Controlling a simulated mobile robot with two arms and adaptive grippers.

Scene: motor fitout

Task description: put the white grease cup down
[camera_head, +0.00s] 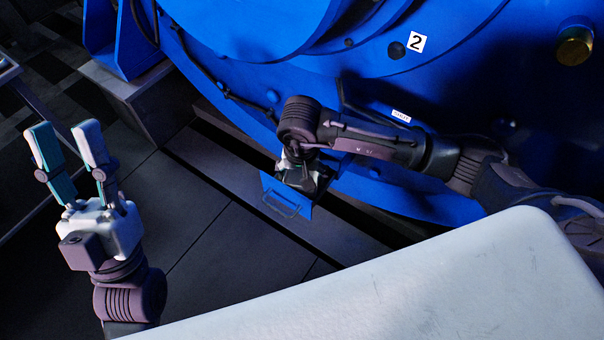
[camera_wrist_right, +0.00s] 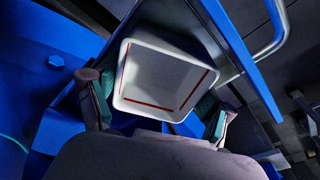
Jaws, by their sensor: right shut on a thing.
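The white grease cup (camera_wrist_right: 166,76), square with rounded corners and a red line inside its rim, sits between the fingers of my right gripper (camera_wrist_right: 155,112) in the right wrist view. My right gripper is shut on it, with a finger at either side. I look into the cup from its open side. In the head view my right gripper (camera_head: 303,180) points down over a blue holder with a handle (camera_head: 286,199) low on the blue machine, and the cup is mostly hidden under the wrist. My left gripper (camera_head: 65,130) is open and empty at the left, pointing up.
The large blue motor housing (camera_head: 400,90) fills the back, with a label "2" (camera_head: 417,42) and a brass plug (camera_head: 574,46). A grey base ledge (camera_head: 240,165) runs below it. Dark floor tiles (camera_head: 235,245) lie clear between my arms. A metal frame (camera_head: 12,75) stands at far left.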

